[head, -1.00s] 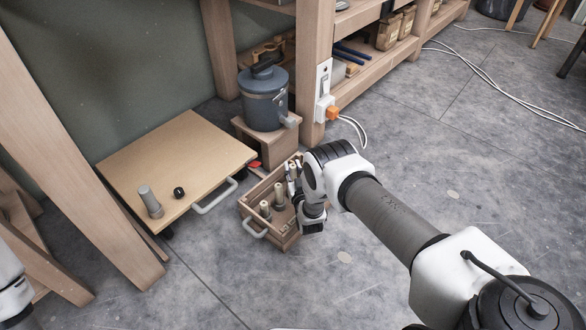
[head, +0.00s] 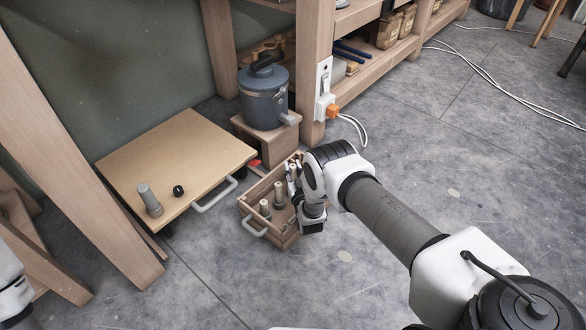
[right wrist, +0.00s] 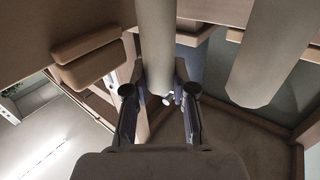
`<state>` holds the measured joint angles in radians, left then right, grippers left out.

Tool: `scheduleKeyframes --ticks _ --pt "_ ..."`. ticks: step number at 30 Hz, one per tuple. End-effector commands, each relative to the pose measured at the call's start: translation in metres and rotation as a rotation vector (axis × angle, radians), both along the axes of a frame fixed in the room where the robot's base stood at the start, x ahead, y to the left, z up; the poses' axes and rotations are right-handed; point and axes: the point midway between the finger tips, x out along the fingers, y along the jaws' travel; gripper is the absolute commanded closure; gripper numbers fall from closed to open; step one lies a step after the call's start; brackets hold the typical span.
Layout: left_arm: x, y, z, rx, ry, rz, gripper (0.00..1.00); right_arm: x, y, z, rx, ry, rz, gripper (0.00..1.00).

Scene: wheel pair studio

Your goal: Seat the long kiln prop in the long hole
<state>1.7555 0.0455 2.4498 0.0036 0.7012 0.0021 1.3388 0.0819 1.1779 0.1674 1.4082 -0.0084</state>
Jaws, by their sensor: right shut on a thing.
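My right gripper (head: 293,180) is down at the right side of a wooden crate (head: 254,222). In the right wrist view, my right gripper (right wrist: 160,92) is shut on a pale cylindrical prop (right wrist: 156,40), which stands between its fingers. Two more pale props, a nearer one (head: 265,207) and a farther one (head: 279,192), stand upright in the crate. Another pale cylinder (right wrist: 268,50) shows beside the held one in the wrist view. I cannot tell which is the long prop, and the long hole cannot be made out. My left gripper is out of view.
A grey lidded canister (head: 264,100) stands on a wooden block behind the crate.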

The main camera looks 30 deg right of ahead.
Motion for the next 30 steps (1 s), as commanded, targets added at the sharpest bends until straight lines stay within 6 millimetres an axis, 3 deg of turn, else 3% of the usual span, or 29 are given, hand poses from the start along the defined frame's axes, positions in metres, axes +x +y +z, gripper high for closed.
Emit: scheduleKeyframes --ticks 10,11,12,13,23,26,30 --pt "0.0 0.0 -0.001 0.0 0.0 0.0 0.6 0.0 0.0 -0.001 0.0 -0.001 0.0 1.0" --pt "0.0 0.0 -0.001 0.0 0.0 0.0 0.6 0.0 0.0 -0.001 0.0 -0.001 0.0 0.68" --pt "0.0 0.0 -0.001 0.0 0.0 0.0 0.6 0.0 0.0 -0.001 0.0 -0.001 0.0 0.54" --pt "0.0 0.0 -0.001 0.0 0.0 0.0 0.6 0.0 0.0 -0.001 0.0 -0.001 0.0 0.46" --pt "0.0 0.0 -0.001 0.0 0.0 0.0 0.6 0.0 0.0 0.001 0.0 0.0 -0.001 0.46" --pt "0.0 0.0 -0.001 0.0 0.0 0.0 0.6 0.001 0.0 0.012 0.0 -0.001 -0.001 0.46" --pt "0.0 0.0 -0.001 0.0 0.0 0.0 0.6 0.002 0.0 0.043 0.0 -0.002 0.0 0.46"
